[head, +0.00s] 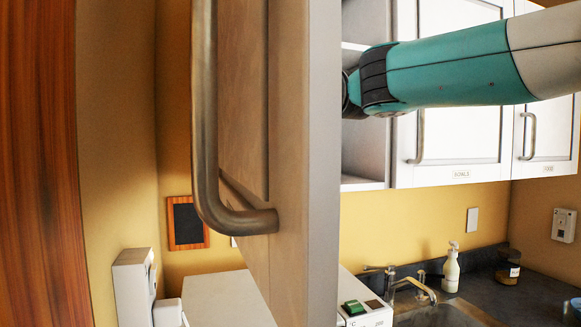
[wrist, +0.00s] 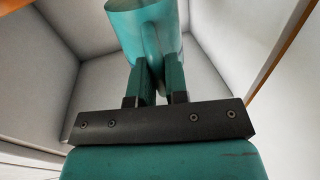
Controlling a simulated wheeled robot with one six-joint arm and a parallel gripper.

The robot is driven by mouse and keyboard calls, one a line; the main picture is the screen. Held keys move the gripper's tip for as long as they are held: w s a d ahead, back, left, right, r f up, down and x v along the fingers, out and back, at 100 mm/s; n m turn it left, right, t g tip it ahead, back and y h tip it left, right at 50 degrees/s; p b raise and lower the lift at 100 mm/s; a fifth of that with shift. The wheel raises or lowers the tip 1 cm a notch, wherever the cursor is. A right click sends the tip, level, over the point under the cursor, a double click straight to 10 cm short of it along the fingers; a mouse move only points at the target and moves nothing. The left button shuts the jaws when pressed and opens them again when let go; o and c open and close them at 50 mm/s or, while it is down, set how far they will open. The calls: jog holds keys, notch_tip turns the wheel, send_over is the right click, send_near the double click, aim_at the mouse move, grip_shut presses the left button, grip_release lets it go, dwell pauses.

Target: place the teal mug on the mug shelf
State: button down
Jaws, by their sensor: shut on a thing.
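The teal mug (wrist: 145,28) shows at the top of the wrist view, cut off by the frame edge. My gripper (wrist: 160,66) is shut on it, with a finger on each side of its lower part. Around them are the pale walls of a cabinet interior (wrist: 215,35). In the head view my arm reaches into an open wall cabinet with shelf boards (head: 362,184). The open door (head: 322,160) hides my gripper and the mug there. No mug label shows on this cabinet. I cannot tell whether the mug touches a shelf.
The open door with its metal handle (head: 207,130) stands close in front of me. Below are a faucet (head: 412,290), a soap bottle (head: 451,270), a jar (head: 508,268) and a dark counter (head: 535,298).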

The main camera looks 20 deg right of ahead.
notch_tip(320, 180, down, 12)
jog(key=p, duration=0.2)
jog(key=shift+r, duration=0.2)
jog(key=shift+f, duration=0.15)
jog(key=c, duration=1.1)
grip_release()
jog(key=s+d+b, duration=0.2)
jog(key=s+b, duration=0.3)
jog(key=s, duration=0.7)
jog(key=s+a+f+n+g+y, duration=0.1)
jog(key=s+a+f+g, duration=0.25)
jog(key=f, duration=0.35)
jog(key=s+a+f+n+g+y, duration=0.1)
jog(key=s+a+f+g, duration=0.1)
jog(key=s+f+g, duration=0.45)
jog(key=s+f+n+g, duration=0.1)
jog(key=s+f+g, duration=0.1)
jog(key=s+f, duration=0.1)
jog(key=s+a+f+n+g, duration=0.1)
jog(key=s+f+g, duration=0.2)
jog(key=s, duration=0.3)
jog(key=s+f+g+h, duration=0.1)
jog(key=s+f+g, duration=0.1)
jog(key=s+f, duration=0.3)
jog(key=shift+s+a+f+n+g, duration=0.2)
jog(key=shift+n+g, duration=0.1)
jog(key=shift+n, duration=0.1)
